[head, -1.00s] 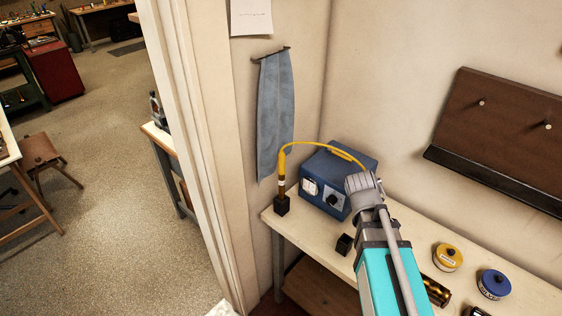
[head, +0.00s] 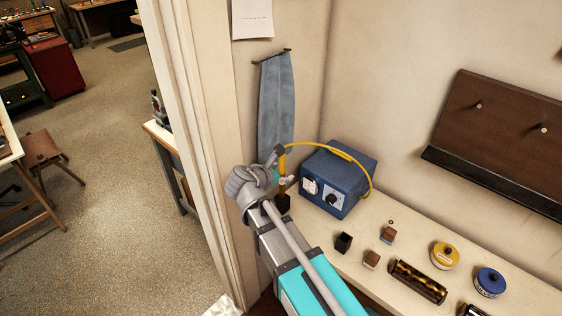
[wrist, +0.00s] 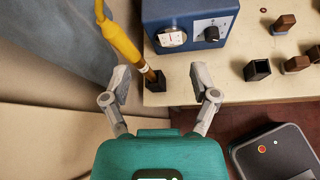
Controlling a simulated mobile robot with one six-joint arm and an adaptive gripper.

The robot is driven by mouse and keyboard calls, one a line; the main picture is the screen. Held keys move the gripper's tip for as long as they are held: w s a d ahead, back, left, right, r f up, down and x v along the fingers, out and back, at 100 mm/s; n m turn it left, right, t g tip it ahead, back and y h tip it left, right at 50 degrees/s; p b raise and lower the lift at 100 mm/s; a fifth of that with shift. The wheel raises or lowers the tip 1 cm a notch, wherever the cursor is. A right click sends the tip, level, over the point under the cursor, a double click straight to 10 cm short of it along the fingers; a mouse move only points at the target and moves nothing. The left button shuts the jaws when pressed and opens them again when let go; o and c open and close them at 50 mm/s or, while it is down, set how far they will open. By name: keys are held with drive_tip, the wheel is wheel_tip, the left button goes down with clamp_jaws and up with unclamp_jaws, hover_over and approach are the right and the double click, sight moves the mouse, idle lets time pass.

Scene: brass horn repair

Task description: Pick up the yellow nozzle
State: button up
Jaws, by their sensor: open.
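The yellow nozzle (head: 282,163) is a slim yellow handpiece with a cord running to a blue box. It stands in a small black holder (head: 284,203) at the table's left corner. In the wrist view the nozzle (wrist: 123,42) slants from the upper left down to the holder (wrist: 157,84). My gripper (wrist: 161,84) is open, its fingers spread on either side of the nozzle's lower part, nearer the left finger in the picture. In the head view my gripper (head: 284,167) partly covers the nozzle. I cannot tell whether a finger touches it.
The blue box (head: 338,179) with a dial and knob stands just right of the nozzle. A blue cloth (head: 275,100) hangs on the wall behind. Small blocks, a black cup (head: 344,243) and round tins (head: 445,255) stand farther right on the pale table (head: 408,226).

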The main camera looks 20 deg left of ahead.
drive_tip(key=s+a+r+n+t+y, duration=0.1)
drive_tip(key=s+a+r+n, duration=0.1)
drive_tip(key=a, duration=0.3)
drive_tip(key=shift+a+n+t, duration=0.3)
drive_tip(key=shift+a+n, duration=0.05)
drive_tip(key=shift+n, duration=0.35)
drive_tip(key=b, duration=0.3)
hover_over(281, 173)
drive_tip(key=s, duration=0.3)
drive_tip(key=shift+a+f, duration=0.2)
drive_tip(key=shift+f, duration=0.6)
drive_tip(key=shift+a+f, duration=0.2)
drive_tip(key=shift+f, duration=0.6)
drive_tip(key=b+x, duration=0.2)
drive_tip(key=x, duration=0.2)
drive_tip(key=shift+a+f, duration=0.1)
drive_tip(key=shift+f, duration=0.1)
drive_tip(key=shift+w+f, duration=0.1)
drive_tip(key=shift+w, duration=0.4)
